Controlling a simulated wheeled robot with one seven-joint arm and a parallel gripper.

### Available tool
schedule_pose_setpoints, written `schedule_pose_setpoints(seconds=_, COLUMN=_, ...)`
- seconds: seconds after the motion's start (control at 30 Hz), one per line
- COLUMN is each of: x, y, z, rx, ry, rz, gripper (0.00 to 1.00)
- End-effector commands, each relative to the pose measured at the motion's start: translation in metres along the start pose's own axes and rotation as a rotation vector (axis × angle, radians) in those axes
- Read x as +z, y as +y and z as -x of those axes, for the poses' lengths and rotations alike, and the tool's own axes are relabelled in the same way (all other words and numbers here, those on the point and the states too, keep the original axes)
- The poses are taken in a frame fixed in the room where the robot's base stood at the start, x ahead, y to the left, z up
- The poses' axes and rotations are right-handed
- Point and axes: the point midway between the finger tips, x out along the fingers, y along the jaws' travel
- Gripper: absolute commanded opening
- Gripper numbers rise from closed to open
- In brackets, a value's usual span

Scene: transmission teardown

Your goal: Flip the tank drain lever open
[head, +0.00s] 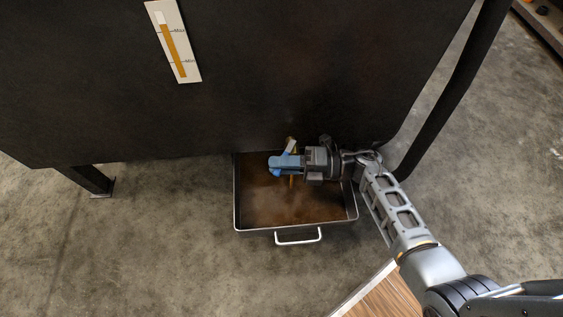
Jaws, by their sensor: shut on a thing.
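The dark tank (255,85) fills the upper middle of the head view. A small brass-coloured drain fitting (291,140) shows at its lower edge. A pale blue drain lever (290,147) slants up beside the fitting. My gripper (273,164), with blue fingers, reaches in from the right and is shut on the lever. The fingers hide much of the lever and fitting. A thin amber strip (291,183) shows just below the fingers; I cannot tell whether it is fitting or liquid.
A metal drain pan (236,200) with a brown inside and white front handle (298,237) sits on the concrete floor below. A level gauge (173,41) is on the tank. Tank legs (92,181) stand left and right. A wood-topped edge (377,297) is at lower right.

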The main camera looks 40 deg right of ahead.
Motion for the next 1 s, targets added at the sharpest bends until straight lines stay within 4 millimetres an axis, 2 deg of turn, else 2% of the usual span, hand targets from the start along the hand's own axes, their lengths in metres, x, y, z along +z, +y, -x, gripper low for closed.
schedule_pose_setpoints(seconds=0.07, x=0.001, y=-0.001, z=0.001, rx=-0.002, ry=-0.005, rz=0.000, gripper=0.00)
schedule_pose_setpoints(seconds=0.1, x=0.002, y=-0.001, z=0.001, rx=-0.003, ry=-0.006, rz=0.000, gripper=0.19)
schedule_pose_setpoints(seconds=0.3, x=0.001, y=-0.001, z=0.000, rx=-0.001, ry=-0.003, rz=0.000, gripper=0.36)
schedule_pose_setpoints(seconds=0.53, x=0.001, y=0.000, z=0.001, rx=-0.001, ry=-0.002, rz=0.000, gripper=0.36)
schedule_pose_setpoints(seconds=0.63, x=0.001, y=0.000, z=0.008, rx=-0.001, ry=-0.003, rz=0.000, gripper=0.36)
schedule_pose_setpoints(seconds=1.0, x=0.002, y=0.000, z=0.064, rx=-0.001, ry=-0.005, rz=0.000, gripper=0.36)
